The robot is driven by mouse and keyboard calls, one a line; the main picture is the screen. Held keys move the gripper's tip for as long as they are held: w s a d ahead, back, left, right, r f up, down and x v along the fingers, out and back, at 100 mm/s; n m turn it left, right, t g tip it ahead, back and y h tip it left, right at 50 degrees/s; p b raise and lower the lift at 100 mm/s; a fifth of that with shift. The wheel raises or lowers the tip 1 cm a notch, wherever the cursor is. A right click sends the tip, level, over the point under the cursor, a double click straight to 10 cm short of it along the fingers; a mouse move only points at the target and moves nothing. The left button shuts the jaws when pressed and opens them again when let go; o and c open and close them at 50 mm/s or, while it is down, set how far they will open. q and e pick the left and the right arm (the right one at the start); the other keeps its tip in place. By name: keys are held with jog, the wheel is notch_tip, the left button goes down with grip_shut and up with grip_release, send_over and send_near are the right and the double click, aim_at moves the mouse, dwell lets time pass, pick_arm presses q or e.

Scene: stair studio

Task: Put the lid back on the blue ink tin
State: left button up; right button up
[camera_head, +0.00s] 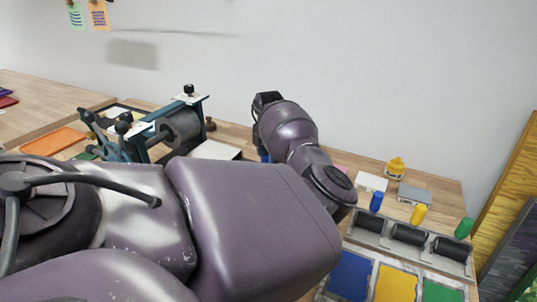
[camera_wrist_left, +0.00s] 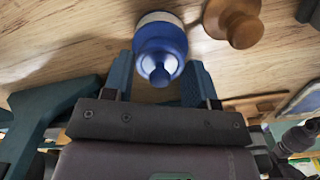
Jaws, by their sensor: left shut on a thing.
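In the left wrist view, a blue round lid with a knob (camera_wrist_left: 160,48) sits between the two teal fingers of my left gripper (camera_wrist_left: 161,86). The gripper is shut on it. A pale rim shows around the lid's far side; whether this is the tin beneath, and whether lid and tin touch, I cannot tell. In the head view, my left gripper (camera_head: 262,145) points down at the back of the table, mostly hidden by its own arm. A bit of blue (camera_head: 264,157) shows at its lower end. My right gripper is not in view.
A wooden knobbed piece (camera_wrist_left: 235,22) stands close beside the lid. A press with a roller (camera_head: 180,128) stands left of the gripper. At right are a yellow tin (camera_head: 396,167), a roller rack (camera_head: 408,236) and coloured ink slabs (camera_head: 396,284). The wall is behind.

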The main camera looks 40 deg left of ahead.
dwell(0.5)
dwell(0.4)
pick_arm(q)
jog(key=o, duration=0.9)
jog(key=shift+o, duration=0.4)
jog(key=shift+o, duration=0.5)
jog(key=shift+o, duration=1.2)
jog(key=shift+r, duration=0.1)
